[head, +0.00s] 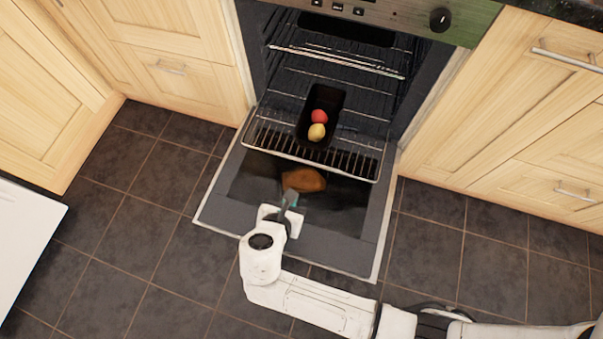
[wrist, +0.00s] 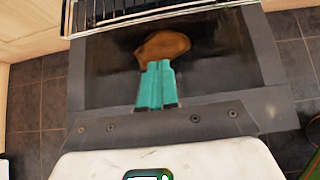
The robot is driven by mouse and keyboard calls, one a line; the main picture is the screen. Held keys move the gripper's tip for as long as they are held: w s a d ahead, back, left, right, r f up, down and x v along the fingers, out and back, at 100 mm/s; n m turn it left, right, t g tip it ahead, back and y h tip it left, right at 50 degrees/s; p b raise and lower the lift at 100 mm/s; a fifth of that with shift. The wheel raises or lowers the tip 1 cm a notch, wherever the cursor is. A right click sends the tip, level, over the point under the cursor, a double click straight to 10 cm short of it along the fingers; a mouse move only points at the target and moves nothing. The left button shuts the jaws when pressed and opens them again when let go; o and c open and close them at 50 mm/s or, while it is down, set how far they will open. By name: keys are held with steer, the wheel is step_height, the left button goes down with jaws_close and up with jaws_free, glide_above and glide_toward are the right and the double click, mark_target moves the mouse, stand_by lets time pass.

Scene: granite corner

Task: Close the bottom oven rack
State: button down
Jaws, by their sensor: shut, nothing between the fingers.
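The bottom oven rack (head: 345,158) is pulled partly out of the oven, its front bar above the open oven door (head: 215,205). A black pan (head: 328,98) holding a red round item (head: 319,116) and a yellow one (head: 317,132) sits on it. My gripper (head: 290,194) is over the door, apart from and in front of the rack's front bar. In the wrist view its teal fingers (wrist: 158,68) are together and empty, pointing toward the rack (wrist: 140,12) at the top edge.
A brown rounded thing (head: 304,180) lies on the door's dark panel, close to my fingertips; it also shows in the wrist view (wrist: 162,47). An upper rack (head: 340,60) is inside the oven. Wooden cabinets flank it. A white surface (head: 22,235) stands at left. Tiled floor is clear.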

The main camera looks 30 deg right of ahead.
mark_target(330, 94)
steer(key=w+d+r+b+x, duration=0.1)
steer(key=b+x, duration=0.3)
steer(key=x, duration=0.8)
steer(key=shift+w+d+r, duration=0.2)
steer(key=shift+d+r, duration=0.1)
steer(key=shift+r, duration=0.25)
steer(key=shift+w, duration=0.1)
steer(key=w+d+b, duration=0.3)
steer(key=w+d, duration=1.6)
steer(key=shift+d+f, duration=0.1)
steer(key=shift+d, duration=0.1)
steer(key=shift+w, duration=0.2)
steer(key=shift+d+r, duration=0.1)
steer(key=shift+r, duration=0.15)
